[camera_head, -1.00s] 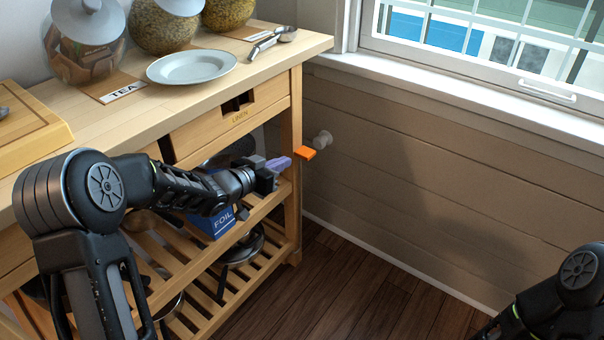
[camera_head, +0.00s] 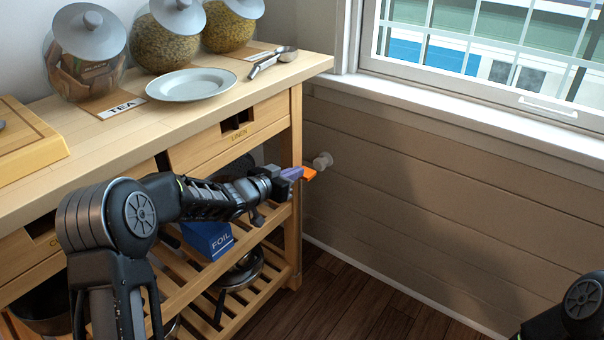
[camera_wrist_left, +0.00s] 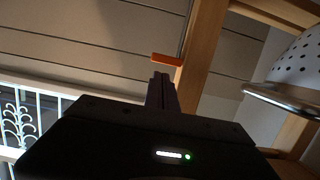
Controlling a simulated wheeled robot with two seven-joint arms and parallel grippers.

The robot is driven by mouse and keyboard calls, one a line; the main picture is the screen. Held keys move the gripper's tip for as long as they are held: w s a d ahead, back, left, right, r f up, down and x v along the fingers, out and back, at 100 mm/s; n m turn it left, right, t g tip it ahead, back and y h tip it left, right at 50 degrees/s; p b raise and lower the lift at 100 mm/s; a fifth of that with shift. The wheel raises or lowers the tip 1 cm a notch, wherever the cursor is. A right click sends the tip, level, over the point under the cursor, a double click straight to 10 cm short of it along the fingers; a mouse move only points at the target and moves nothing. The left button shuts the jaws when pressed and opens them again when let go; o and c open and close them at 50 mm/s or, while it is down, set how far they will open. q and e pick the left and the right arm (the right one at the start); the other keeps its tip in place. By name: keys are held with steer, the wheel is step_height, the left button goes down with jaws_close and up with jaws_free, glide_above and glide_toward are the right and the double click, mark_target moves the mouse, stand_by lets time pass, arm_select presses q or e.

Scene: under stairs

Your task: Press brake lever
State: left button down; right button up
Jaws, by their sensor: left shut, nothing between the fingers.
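The brake lever is a small flat orange tab (camera_head: 309,173) at the right front leg of the wooden kitchen cart, below the linen drawer. It also shows in the left wrist view (camera_wrist_left: 167,59), just beyond my fingertips. My left gripper (camera_head: 293,173) is shut and empty, its purple fingers pointing right at the orange lever. In the head view the fingertips overlap the lever's near end; I cannot tell whether they touch. In the left wrist view the shut fingers (camera_wrist_left: 161,80) sit just below the lever. My right gripper is out of view; only part of my right arm shows at lower right.
The cart's wooden leg (camera_head: 295,225) stands close beside my left gripper. A blue foil box (camera_head: 208,240) and a pan lie on the shelves below. A white plate (camera_head: 191,84) and jars stand on top.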

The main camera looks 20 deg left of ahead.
mark_target(303, 178)
arm_select(q)
steer(key=shift+x, duration=1.75)
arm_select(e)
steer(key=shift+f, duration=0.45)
arm_select(q)
step_height(303, 178, down, 2)
steer(key=shift+s+f+b, duration=0.1)
steer(key=shift+f+b, duration=0.1)
steer(key=shift+b, duration=0.35)
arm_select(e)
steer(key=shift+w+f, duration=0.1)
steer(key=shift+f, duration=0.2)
arm_select(q)
steer(key=shift+f, duration=0.1)
